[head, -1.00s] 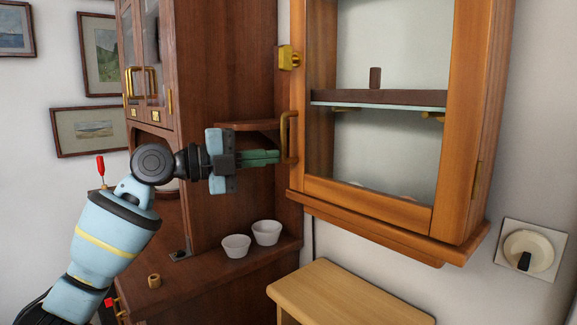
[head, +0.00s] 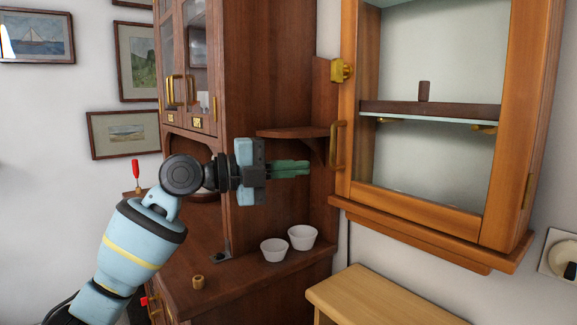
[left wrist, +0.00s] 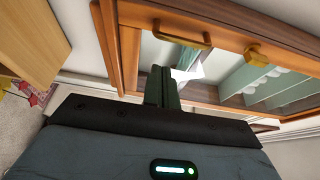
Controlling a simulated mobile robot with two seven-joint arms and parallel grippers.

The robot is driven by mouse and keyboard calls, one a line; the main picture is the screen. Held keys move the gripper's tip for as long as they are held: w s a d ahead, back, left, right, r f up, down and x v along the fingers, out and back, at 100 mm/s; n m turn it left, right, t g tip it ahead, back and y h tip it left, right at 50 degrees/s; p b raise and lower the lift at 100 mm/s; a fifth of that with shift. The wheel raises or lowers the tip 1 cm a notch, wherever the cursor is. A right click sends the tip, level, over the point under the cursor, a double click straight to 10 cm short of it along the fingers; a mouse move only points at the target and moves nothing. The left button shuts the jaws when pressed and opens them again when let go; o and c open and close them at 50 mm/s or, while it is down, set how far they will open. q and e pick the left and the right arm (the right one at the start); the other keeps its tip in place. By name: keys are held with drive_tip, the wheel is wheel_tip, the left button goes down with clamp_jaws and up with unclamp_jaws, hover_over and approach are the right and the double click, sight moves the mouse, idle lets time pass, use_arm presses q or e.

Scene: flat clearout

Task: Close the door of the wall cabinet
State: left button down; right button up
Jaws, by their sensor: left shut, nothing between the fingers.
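The wall cabinet (head: 525,170) is orange-brown wood with a glazed door (head: 420,210) on its front. The door looks flush with the cabinet body, with no clear gap in the head view. Its brass bar handle (head: 337,146) is on the left stile, below a brass latch (head: 342,71). In the left wrist view the handle (left wrist: 180,36) and latch (left wrist: 257,54) also show. My left gripper (head: 308,168) is shut and empty, its green fingers pointing at the door, a small gap left of the handle. My right gripper is in neither view.
A dark wood dresser (head: 270,90) stands behind and left of the cabinet, with two white bowls (head: 288,243) on its ledge. A light wooden table (head: 385,300) is below the cabinet. A round wall dial (head: 564,255) is at the right.

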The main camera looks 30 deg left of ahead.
use_arm(q)
drive_tip(key=w+a+b, duration=0.1)
drive_tip(key=w+a, duration=0.3)
drive_tip(key=a, duration=0.4)
drive_tip(key=shift+w+a, duration=0.2)
drive_tip(key=shift+w, duration=0.2)
drive_tip(key=shift+f, duration=0.1)
